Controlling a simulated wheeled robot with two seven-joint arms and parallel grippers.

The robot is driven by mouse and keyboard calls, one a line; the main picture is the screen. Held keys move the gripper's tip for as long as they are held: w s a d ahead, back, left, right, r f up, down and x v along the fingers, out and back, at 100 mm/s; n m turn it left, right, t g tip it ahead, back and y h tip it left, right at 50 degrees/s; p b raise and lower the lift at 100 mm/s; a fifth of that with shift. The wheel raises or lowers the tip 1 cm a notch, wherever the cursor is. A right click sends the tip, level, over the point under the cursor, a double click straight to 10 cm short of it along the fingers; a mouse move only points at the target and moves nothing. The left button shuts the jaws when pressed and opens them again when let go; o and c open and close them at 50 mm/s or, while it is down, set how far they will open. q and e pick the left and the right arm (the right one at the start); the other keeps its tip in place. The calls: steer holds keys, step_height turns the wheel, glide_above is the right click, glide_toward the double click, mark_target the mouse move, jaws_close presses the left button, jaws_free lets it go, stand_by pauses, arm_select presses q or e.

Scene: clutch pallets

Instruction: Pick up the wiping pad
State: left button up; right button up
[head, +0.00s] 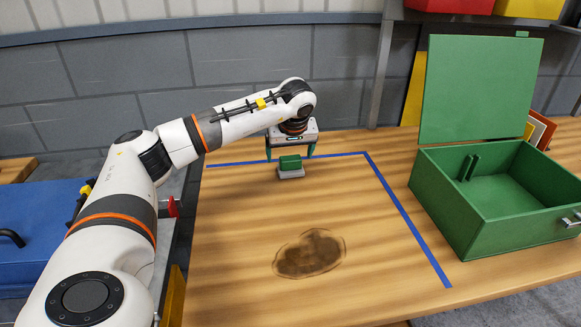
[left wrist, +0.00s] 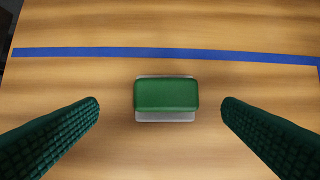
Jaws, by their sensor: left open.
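The wiping pad (head: 290,165) is a small block with a green top and a pale grey base. It lies on the wooden table inside the blue tape line. It also shows in the middle of the left wrist view (left wrist: 166,96). My left gripper (head: 290,156) points down over the pad, with its two green fingers apart. In the left wrist view the fingers (left wrist: 161,108) stand to either side of the pad, with a gap on both sides, and nothing is held. My right gripper is not in view.
A dark brown stain (head: 310,254) marks the table in front of the pad. A green box (head: 455,208) with its lid raised stands at the right. Blue tape (head: 408,215) edges the work area. A blue case (head: 40,225) is at the left. The table around the pad is clear.

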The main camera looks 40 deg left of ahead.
mark_target(291, 158)
arm_select(q)
steer(key=x, duration=0.5)
steer(key=shift+w+f, duration=0.1)
steer(key=shift+w, duration=0.25)
steer(key=c, duration=1.1)
steer(key=shift+r, duration=5.1)
